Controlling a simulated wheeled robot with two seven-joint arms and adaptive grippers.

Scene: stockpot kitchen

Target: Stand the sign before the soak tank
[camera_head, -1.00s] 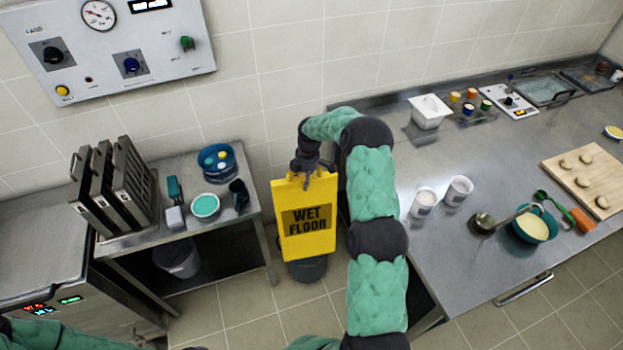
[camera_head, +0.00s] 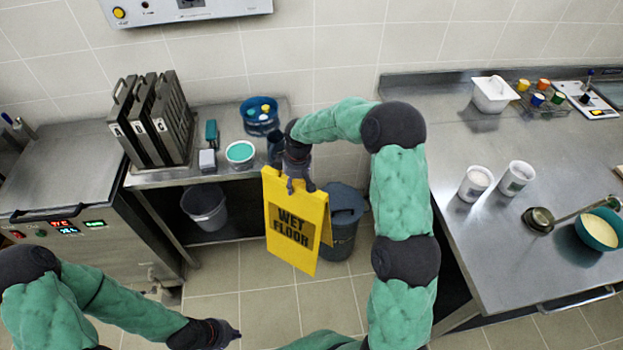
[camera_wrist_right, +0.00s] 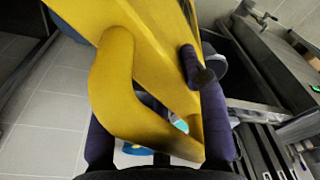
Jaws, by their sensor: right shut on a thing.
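The yellow wet floor sign (camera_head: 293,232) hangs upright, slightly tilted, over the tiled floor in the head view. My right gripper (camera_head: 300,184) is shut on its top edge; the sign's yellow handle (camera_wrist_right: 112,90) fills the middle of the right wrist view, between the fingers. The soak tank seems to be the steel unit with lit red and green displays (camera_head: 75,250) at the left. My left gripper (camera_head: 232,335) is low at the bottom of the head view, over the floor and apart from the sign; its fingers are too small to judge.
A steel side table (camera_head: 215,176) carries dark racks (camera_head: 150,118), a blue tub (camera_head: 260,116) and a teal-filled container (camera_head: 240,154). A grey bucket (camera_head: 206,207) stands below. A dark bin (camera_head: 343,225) is behind the sign. A long counter (camera_head: 455,185) bounds the right. Floor before the tank is partly open.

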